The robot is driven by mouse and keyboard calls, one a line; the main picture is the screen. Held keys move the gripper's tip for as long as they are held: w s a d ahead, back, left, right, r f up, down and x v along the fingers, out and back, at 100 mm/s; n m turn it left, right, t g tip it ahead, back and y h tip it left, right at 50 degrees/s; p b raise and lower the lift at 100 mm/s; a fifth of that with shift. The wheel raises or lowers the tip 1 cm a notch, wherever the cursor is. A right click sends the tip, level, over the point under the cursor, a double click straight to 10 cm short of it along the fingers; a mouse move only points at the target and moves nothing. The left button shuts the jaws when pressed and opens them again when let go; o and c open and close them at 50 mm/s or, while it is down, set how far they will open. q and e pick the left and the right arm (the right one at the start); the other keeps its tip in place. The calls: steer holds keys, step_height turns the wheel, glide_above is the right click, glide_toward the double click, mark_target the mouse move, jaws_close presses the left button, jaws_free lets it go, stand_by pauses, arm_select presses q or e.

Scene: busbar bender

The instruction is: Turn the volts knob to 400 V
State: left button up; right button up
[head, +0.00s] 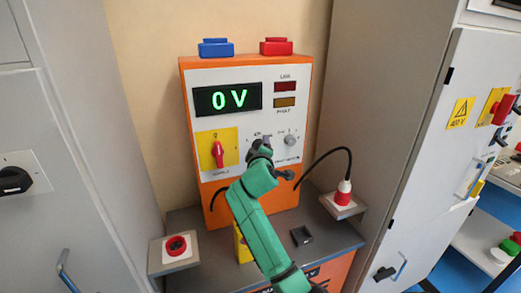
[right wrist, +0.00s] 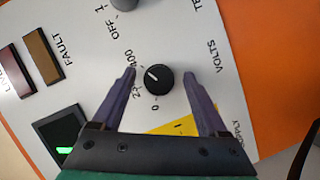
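The volts knob (right wrist: 159,78) is small, round and black with a white pointer line. In the right wrist view its pointer slants up and left, towards the side where the 400 mark (right wrist: 126,58) is printed. My right gripper (right wrist: 159,75) is open, with one finger on each side of the knob and a visible gap to both. In the head view my right gripper (head: 270,156) is at the panel and largely covers the knob. The display (head: 228,98) reads 0 V. My left gripper is not in view.
The red supply switch (head: 218,154) sits on a yellow plate left of the gripper. A grey knob (head: 290,140) is close on the right. A black cable (head: 330,152) runs to a red plug (head: 343,192). Grey cabinets flank the orange unit.

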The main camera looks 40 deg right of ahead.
stand_by(0.3)
steer(key=b+v, duration=0.3)
steer(key=v, duration=1.1)
steer(key=shift+a, duration=0.2)
steer(key=shift+s, duration=0.15)
